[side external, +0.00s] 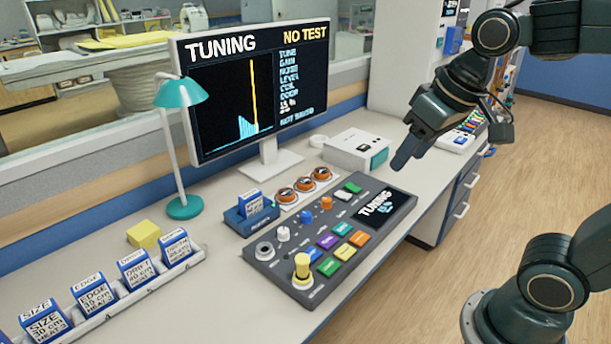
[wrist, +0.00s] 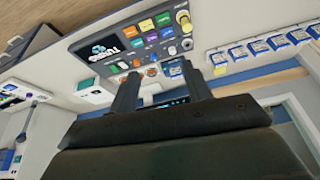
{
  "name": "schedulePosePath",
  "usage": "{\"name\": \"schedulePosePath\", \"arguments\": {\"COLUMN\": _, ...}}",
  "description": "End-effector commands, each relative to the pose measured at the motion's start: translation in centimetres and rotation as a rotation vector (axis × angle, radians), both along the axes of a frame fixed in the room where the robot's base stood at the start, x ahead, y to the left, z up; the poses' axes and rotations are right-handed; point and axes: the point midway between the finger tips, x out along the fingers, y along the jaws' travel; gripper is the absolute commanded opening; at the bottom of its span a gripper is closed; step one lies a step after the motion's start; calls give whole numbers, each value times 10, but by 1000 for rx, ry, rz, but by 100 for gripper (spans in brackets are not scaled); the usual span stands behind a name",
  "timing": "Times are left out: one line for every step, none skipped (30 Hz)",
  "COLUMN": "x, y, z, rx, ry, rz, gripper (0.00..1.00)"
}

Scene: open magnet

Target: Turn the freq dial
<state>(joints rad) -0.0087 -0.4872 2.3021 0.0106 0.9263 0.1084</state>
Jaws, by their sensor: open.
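The grey control console (side external: 378,237) lies on the bench. It carries a white knob (side external: 283,233), a blue knob (side external: 306,216), an orange knob (side external: 326,203) and a tall yellow knob (side external: 302,265). Their labels are too small to read, so I cannot tell which is the freq dial. My gripper (side external: 403,158) is open and empty, above and behind the right end of the console, apart from it. In the wrist view its two fingers (wrist: 160,82) are spread, with the console (wrist: 75,47) beyond them.
The monitor (side external: 225,110) reads TUNING and NO TEST. A teal lamp (side external: 180,94) stands beside it. Three orange-rimmed round dials (side external: 305,184) sit behind the console. A white box (side external: 352,148) stands farther back. A rack of blue-white blocks (side external: 97,294) lies left. Space above the console is clear.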

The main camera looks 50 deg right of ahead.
Motion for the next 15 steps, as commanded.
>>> {"name": "schedulePosePath", "arguments": {"x": 12, "y": 0, "z": 1, "rx": 4, "ry": 17, "rz": -13, "gripper": 49}}
{"name": "schedulePosePath", "arguments": {"x": 18, "y": 0, "z": 1, "rx": 8, "ry": 25, "rz": -23, "gripper": 49}}
{"name": "schedulePosePath", "arguments": {"x": 27, "y": 1, "z": 2, "rx": 12, "ry": 35, "rz": -35, "gripper": 49}}
{"name": "schedulePosePath", "arguments": {"x": 33, "y": 1, "z": 2, "rx": 16, "ry": 43, "rz": -43, "gripper": 49}}
{"name": "schedulePosePath", "arguments": {"x": 39, "y": 1, "z": 2, "rx": 19, "ry": 51, "rz": -53, "gripper": 49}}
{"name": "schedulePosePath", "arguments": {"x": 48, "y": 1, "z": 2, "rx": 23, "ry": 62, "rz": -64, "gripper": 49}}
{"name": "schedulePosePath", "arguments": {"x": 54, "y": 1, "z": 1, "rx": 25, "ry": 70, "rz": -74, "gripper": 49}}
{"name": "schedulePosePath", "arguments": {"x": 60, "y": 1, "z": 1, "rx": 28, "ry": 78, "rz": -84, "gripper": 49}}
{"name": "schedulePosePath", "arguments": {"x": 69, "y": 2, "z": -1, "rx": 31, "ry": 89, "rz": -96, "gripper": 49}}
{"name": "schedulePosePath", "arguments": {"x": 76, "y": 2, "z": -1, "rx": 34, "ry": 96, "rz": -104, "gripper": 49}}
{"name": "schedulePosePath", "arguments": {"x": 82, "y": 2, "z": -3, "rx": 37, "ry": 104, "rz": -114, "gripper": 49}}
{"name": "schedulePosePath", "arguments": {"x": 91, "y": 2, "z": -5, "rx": 40, "ry": 115, "rz": -126, "gripper": 49}}
{"name": "schedulePosePath", "arguments": {"x": 97, "y": 2, "z": -6, "rx": 42, "ry": 123, "rz": -135, "gripper": 49}}
{"name": "schedulePosePath", "arguments": {"x": 104, "y": 3, "z": -8, "rx": 44, "ry": 130, "rz": -146, "gripper": 49}}
{"name": "schedulePosePath", "arguments": {"x": 113, "y": 3, "z": -10, "rx": 47, "ry": 140, "rz": -157, "gripper": 49}}
